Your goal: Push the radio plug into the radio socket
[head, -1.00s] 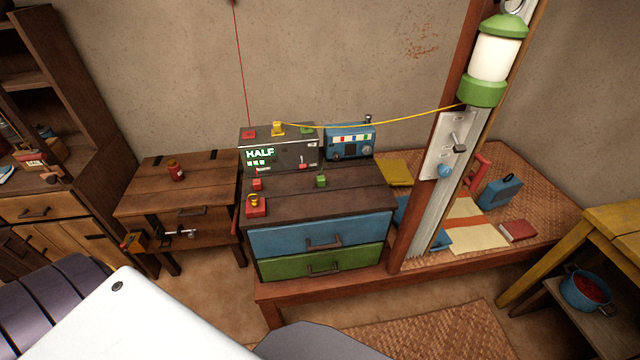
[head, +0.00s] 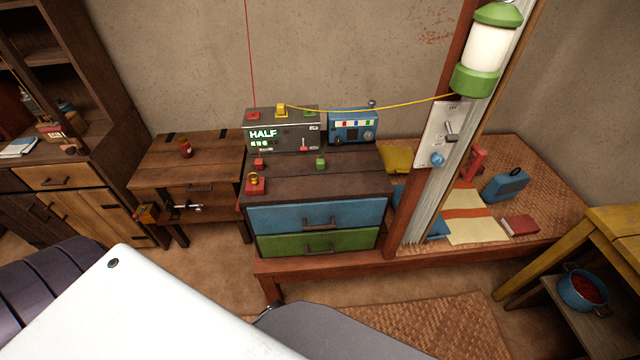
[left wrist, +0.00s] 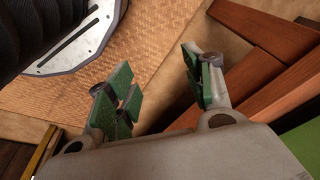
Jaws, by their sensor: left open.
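The blue radio (head: 353,127) stands at the back of the dark cabinet, beside a grey box (head: 282,133) reading HALF. Red (head: 253,115), yellow (head: 282,110) and green (head: 309,113) pieces sit on the box's top. On the cabinet top are a small red block (head: 259,163), a small green block (head: 320,163) and a red block with a yellow ring (head: 256,184). I cannot tell which piece is the radio plug, or where its socket is. My left gripper (left wrist: 160,90) is open and empty in the left wrist view, above the floor near reddish wooden slats. My right gripper is not in view.
The cabinet (head: 318,217) stands on a low wooden platform (head: 330,265). A post with a lantern (head: 487,50) and a lever panel (head: 442,134) rises on its right. A yellow cord runs from the box to the post. A wooden side table (head: 190,165) stands left.

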